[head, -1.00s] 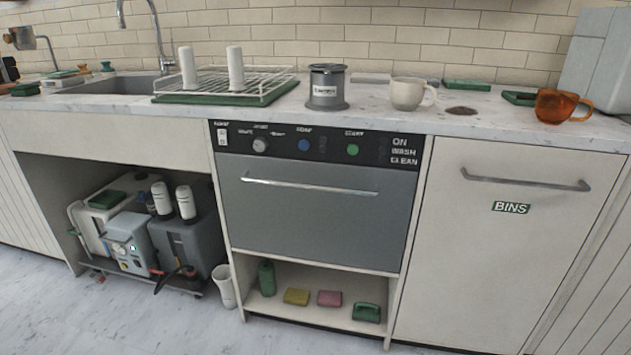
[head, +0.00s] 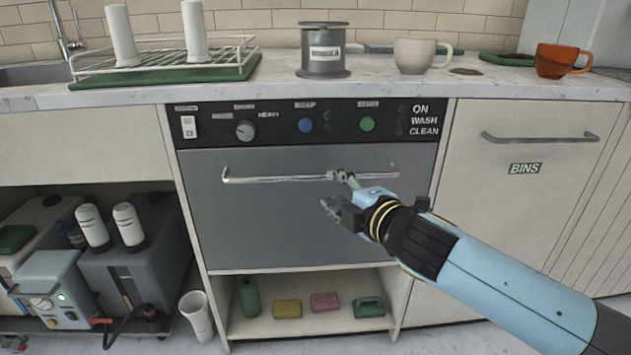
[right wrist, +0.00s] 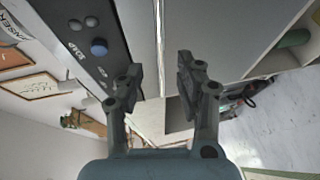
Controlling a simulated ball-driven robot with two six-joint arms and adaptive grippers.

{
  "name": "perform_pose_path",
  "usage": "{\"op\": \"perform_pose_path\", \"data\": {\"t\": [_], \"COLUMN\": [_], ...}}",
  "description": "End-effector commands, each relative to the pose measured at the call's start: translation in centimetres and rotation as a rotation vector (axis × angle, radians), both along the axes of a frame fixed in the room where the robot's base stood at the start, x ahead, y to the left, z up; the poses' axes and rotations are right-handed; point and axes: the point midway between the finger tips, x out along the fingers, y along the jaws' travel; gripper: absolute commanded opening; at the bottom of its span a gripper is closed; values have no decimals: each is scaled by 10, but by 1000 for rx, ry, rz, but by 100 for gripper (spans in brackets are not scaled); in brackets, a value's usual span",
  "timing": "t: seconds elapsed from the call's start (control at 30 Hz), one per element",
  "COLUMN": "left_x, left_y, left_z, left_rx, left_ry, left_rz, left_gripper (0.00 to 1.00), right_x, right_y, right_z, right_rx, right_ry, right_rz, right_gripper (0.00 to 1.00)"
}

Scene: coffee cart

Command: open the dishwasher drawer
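The dishwasher drawer (head: 255,230) has a plain grey front and stands shut under a black control panel (head: 290,125). Its long silver handle (head: 275,179) runs across the upper part of the front. My right gripper (head: 337,190) is in front of the drawer, right of the handle's middle, with one finger at about bar height and the other lower. In the right wrist view, the two fingers (right wrist: 158,82) are apart, and the bright handle bar (right wrist: 161,45) runs up between them. I cannot tell whether either finger touches it. My left gripper is not in view.
Above is a counter with a dish rack (head: 165,62), a grey canister (head: 323,50), a white cup (head: 412,55) and an orange cup (head: 556,61). An open shelf (head: 300,322) with sponges lies below the drawer. The bins door (head: 530,210) is to the right.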

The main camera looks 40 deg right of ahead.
Motion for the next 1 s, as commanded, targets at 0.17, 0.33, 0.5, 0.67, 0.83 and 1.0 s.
{"op": "perform_pose_path", "data": {"t": [0.17,0.33,0.5,0.67,0.83,1.0], "left_x": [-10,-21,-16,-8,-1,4], "left_y": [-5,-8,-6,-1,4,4], "left_z": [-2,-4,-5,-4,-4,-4], "left_rx": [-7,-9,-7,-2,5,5], "left_ry": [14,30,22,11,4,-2], "left_rz": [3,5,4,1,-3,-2], "left_gripper": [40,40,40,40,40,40], "right_x": [37,66,83,87,87,87], "right_y": [-6,-10,-13,-13,-13,-13], "right_z": [-6,-12,-16,-17,-17,-17], "right_rx": [6,7,6,6,6,6], "right_ry": [-2,-1,1,2,1,1], "right_rz": [-2,-2,-2,-1,-1,-1], "right_gripper": [36,36,36,36,36,15]}}
